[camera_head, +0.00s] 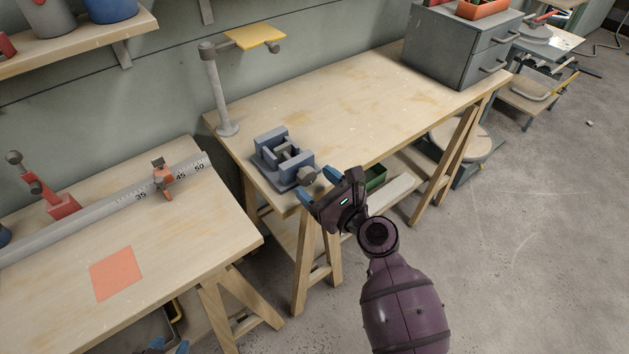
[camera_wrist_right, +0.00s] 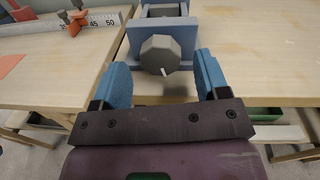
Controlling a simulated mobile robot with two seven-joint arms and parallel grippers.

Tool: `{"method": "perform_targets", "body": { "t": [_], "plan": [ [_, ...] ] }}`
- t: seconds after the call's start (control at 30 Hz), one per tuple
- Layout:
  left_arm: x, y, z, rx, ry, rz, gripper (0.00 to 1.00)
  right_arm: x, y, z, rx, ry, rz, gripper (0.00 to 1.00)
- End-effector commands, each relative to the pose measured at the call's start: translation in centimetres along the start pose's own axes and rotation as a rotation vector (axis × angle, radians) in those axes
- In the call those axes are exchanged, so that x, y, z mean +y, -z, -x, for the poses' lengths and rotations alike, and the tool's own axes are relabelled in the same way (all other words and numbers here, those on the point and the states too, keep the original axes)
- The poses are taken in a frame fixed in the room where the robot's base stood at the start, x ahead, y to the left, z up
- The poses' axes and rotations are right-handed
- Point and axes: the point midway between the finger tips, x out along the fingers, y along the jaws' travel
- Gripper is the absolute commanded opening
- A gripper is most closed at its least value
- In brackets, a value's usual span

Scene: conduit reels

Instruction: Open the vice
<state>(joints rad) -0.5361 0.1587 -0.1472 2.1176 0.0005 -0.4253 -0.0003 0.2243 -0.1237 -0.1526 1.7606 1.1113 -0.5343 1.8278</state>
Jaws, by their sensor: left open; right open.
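The blue-grey vice (camera_head: 268,155) sits at the near left corner of the long wooden bench, with a gap showing between its jaw blocks. Its grey faceted knob (camera_head: 307,176) faces the front edge. My right gripper (camera_head: 319,186) is open just in front of the knob. In the right wrist view the knob (camera_wrist_right: 160,55) appears between the two blue fingertips (camera_wrist_right: 162,66), with room on both sides; I see no contact. The vice body (camera_wrist_right: 175,32) stands behind it. My left gripper (camera_head: 168,347) shows only its blue fingertips at the bottom edge, open.
The long bench (camera_head: 350,95) holds a post with a yellow plate (camera_head: 256,37) and a grey drawer cabinet (camera_head: 450,50). A second bench at left carries a scaled rail (camera_head: 110,205) and an orange square (camera_head: 116,273). A gap separates the benches. The bench top right of the vice is clear.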

Motion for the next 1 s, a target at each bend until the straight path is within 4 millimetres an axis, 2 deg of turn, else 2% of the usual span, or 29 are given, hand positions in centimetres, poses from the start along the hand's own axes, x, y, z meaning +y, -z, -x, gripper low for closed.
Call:
{"method": "perform_targets", "body": {
  "t": [0.13, 0.43, 0.77, 1.0],
  "plan": [
    [0.1, 0.2, -0.1, 0.006, 0.000, 0.004, 0.43, 0.0, 0.0, -0.8, 0.000, 0.001, 0.001, 0.68],
    [0.3, 0.6, -0.2, 0.012, 0.002, 0.013, 0.43, 0.0, -0.1, -1.0, 0.000, 0.001, 0.001, 0.68],
    [0.2, -0.1, 0.0, -0.003, 0.003, 0.011, 0.43, 0.0, 0.0, -1.0, 0.000, 0.001, 0.001, 0.19],
    [-0.1, -0.6, 0.2, -0.013, 0.003, 0.000, 0.43, 0.0, -0.1, -1.0, 0.001, 0.000, 0.021, 0.19]
  ]
}}
